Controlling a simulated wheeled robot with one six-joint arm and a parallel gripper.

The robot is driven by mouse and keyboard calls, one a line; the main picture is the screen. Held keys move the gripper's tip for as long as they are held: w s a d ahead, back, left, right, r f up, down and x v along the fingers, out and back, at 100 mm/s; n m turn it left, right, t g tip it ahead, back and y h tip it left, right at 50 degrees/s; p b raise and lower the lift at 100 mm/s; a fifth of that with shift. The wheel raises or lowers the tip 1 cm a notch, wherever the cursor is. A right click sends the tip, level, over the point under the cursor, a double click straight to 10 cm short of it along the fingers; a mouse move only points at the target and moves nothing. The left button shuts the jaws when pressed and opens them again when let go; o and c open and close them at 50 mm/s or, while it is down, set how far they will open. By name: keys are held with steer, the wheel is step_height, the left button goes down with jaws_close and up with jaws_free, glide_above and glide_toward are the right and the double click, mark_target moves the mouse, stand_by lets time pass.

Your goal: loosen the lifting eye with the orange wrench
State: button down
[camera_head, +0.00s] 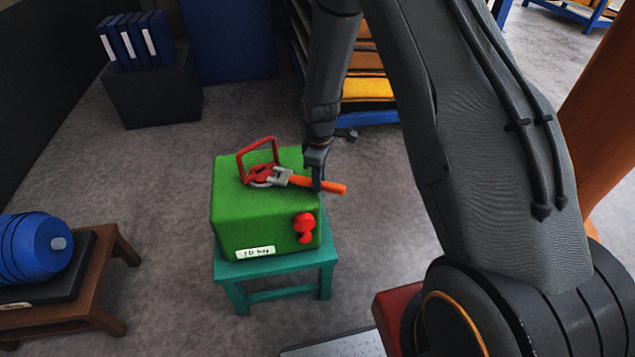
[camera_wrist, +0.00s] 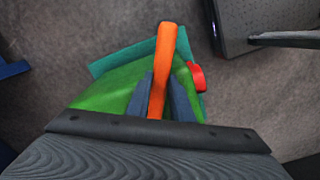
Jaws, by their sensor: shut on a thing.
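The orange wrench (camera_head: 328,186) lies level over the top of the green casting (camera_head: 232,211). Its grey jaw head (camera_head: 281,176) is at the base of the red lifting eye (camera_head: 258,148), which stands upright on the casting. I cannot tell how tightly the jaw sits around it. My gripper (camera_head: 317,183) is shut on the wrench's orange handle, pointing down from above. In the wrist view the handle (camera_wrist: 166,50) runs up between the two fingers (camera_wrist: 157,100), and the jaw head and lifting eye are hidden.
The casting stands on a teal stool (camera_head: 283,276) and has a red knob (camera_head: 304,226) on its side. A brown stand (camera_head: 112,329) with a blue ribbed casting (camera_head: 30,247) is at left. A dark box with blue binders (camera_head: 135,42) stands behind. Floor around the stool is mostly free.

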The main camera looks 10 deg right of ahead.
steer(key=shift+w+d, duration=0.15)
steer(key=shift+w, duration=0.15)
steer(key=shift+w+n, duration=0.15)
steer(key=shift+n, duration=0.15)
steer(key=shift+w+d+n+b, duration=0.4)
steer(key=shift+w+n+b, duration=0.1)
steer(key=shift+w, duration=0.2)
steer(key=shift+d, duration=0.1)
steer(key=shift+s+d+p, duration=0.8)
steer(key=shift+s+d, duration=0.4)
steer(key=shift+d, duration=1.5)
step_height(320, 180, up, 8)
steer(key=p, duration=0.4)
steer(key=shift+p, duration=0.4)
steer(key=shift+s, duration=0.1)
